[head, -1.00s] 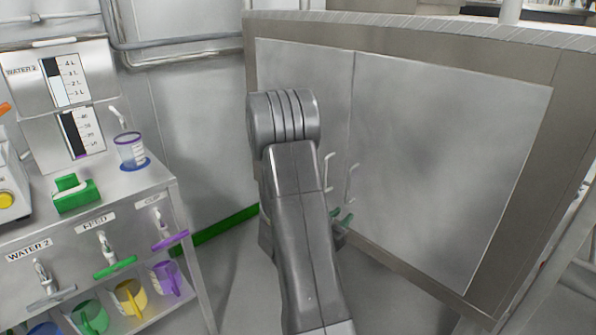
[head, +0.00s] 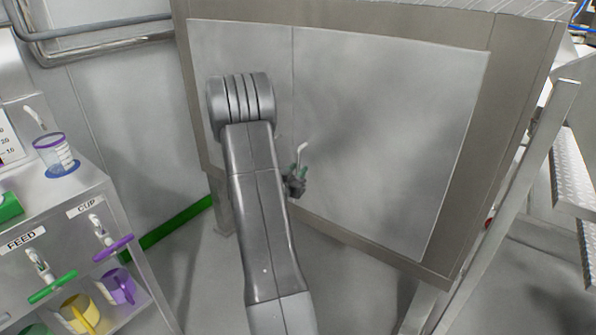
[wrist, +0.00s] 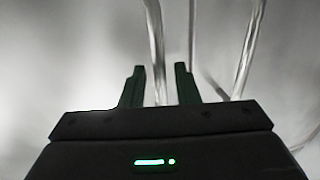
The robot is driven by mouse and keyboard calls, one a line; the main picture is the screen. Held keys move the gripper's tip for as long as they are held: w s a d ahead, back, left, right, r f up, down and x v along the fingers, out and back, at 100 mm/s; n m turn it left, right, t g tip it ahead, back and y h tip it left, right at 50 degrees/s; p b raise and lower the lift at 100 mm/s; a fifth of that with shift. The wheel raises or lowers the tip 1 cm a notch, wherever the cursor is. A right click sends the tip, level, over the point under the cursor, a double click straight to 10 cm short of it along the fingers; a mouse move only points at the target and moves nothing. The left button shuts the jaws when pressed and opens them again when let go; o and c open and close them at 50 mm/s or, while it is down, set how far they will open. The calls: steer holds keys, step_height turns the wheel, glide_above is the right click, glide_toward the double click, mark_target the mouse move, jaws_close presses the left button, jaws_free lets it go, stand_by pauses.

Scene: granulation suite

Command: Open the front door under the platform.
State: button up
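The grey platform front has a left door (head: 240,55) and a right door (head: 390,120), and both look closed. One upright bar handle (head: 303,150) shows near the seam in the head view; my arm may hide the other. My gripper (head: 299,172), with dark green fingers, is low by the handles, partly behind my arm. In the wrist view the fingers of my gripper (wrist: 160,72) are apart, with one handle bar (wrist: 156,50) between them, nearer the left finger. A second handle bar (wrist: 249,50) stands right of the fingers. Contact cannot be told.
A dispensing cabinet (head: 95,195) with taps and coloured jugs stands at the left. A metal post (head: 510,200) and steps (head: 575,180) stand at the right. Pipes (head: 100,40) run along the back-left wall. Floor is clear below the doors.

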steer(key=shift+w+d, duration=0.25)
steer(key=shift+w, duration=0.35)
jaws_close()
steer(key=shift+s, duration=0.1)
